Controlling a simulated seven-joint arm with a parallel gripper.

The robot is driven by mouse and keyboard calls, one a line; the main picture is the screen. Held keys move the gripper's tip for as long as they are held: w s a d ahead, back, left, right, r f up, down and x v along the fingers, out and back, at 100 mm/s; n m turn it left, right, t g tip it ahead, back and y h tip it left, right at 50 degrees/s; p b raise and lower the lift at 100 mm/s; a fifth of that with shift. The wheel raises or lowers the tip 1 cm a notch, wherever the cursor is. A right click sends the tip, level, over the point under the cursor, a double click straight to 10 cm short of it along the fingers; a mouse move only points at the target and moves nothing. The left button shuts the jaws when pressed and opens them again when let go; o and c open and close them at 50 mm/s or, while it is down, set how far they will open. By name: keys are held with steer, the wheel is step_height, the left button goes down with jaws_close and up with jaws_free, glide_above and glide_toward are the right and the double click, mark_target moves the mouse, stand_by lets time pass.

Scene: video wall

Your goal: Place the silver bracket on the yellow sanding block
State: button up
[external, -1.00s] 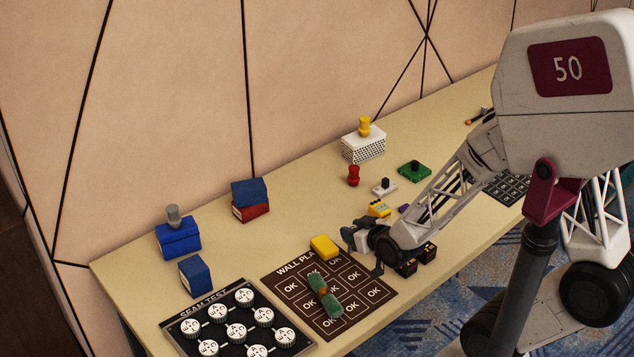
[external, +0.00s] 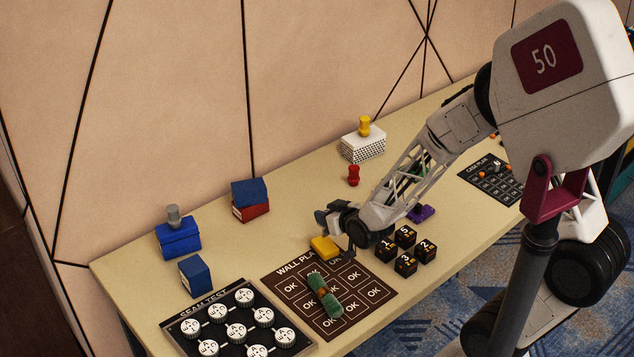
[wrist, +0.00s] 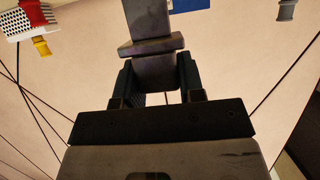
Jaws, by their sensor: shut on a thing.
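The yellow sanding block (external: 324,247) lies on the table at the upper edge of the dark wall plan mat (external: 372,290). My gripper (external: 342,226) is just above and right of the block in the external view. It is shut on a grey piece, the silver bracket (external: 328,221). In the wrist view the bracket (wrist: 150,22) stands out between the fingers of my gripper (wrist: 160,78), with a wider step across it. Whether the bracket touches the block cannot be told. The block is not seen in the wrist view.
A green roll (external: 324,293) lies on the mat. Several black number cubes (external: 405,263) stand at right. A red peg (external: 353,175) and a white perforated box (external: 363,146) are behind. Blue boxes (external: 179,239) and a knob board (external: 240,325) are at left.

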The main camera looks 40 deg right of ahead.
steer(key=shift+w, duration=0.25)
steer(key=shift+w+f, duration=0.15)
steer(key=shift+f, duration=1.65)
steer(key=shift+f, duration=0.1)
steer(key=o, duration=1)
steer(key=shift+o, duration=0.2)
steer(key=v, duration=1.2)
